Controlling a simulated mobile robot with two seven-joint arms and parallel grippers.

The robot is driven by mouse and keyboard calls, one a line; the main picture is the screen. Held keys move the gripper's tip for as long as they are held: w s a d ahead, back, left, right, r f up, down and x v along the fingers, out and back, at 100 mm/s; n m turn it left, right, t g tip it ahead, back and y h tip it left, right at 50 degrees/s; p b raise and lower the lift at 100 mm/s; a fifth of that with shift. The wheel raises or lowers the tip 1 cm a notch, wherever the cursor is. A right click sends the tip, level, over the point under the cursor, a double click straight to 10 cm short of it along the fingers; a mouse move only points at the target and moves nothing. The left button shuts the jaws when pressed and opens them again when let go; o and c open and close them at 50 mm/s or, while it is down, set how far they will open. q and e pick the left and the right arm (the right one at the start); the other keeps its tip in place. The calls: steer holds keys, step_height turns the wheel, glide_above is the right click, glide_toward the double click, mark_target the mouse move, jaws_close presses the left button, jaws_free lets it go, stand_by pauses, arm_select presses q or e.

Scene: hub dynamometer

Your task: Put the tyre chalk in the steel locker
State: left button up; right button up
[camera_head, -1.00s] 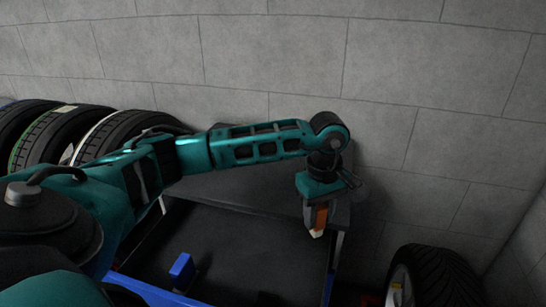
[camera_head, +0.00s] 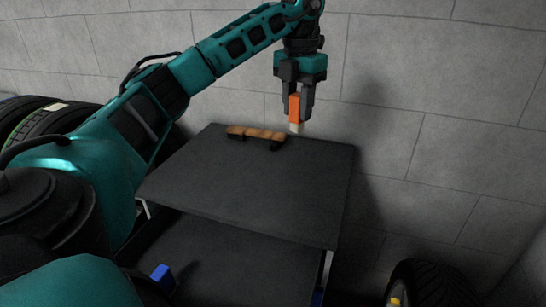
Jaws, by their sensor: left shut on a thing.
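My left gripper (camera_head: 297,110) is shut on a small block with an orange body and a pale lower end, which looks like the tyre chalk (camera_head: 295,107). It holds the chalk upright, above the back right part of a dark shelf top (camera_head: 250,190). The chalk appears clear of the surface, though the exact gap is hard to tell. My right gripper is not in view. I see no steel locker in this view.
A brown wooden-handled thing (camera_head: 256,133) with dark ends lies at the back of the shelf top. A blue object (camera_head: 162,273) sits on the lower shelf. Tyres stand at the left (camera_head: 50,118) and lower right (camera_head: 440,283). A grey block wall (camera_head: 430,80) closes the back.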

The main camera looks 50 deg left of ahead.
arm_select(q)
steer(key=shift+f+b, duration=1.1)
steer(key=shift+f, duration=8.65)
steer(key=shift+f, duration=0.1)
steer(key=o, duration=1)
steer(key=shift+o, duration=0.2)
step_height(320, 180, up, 12)
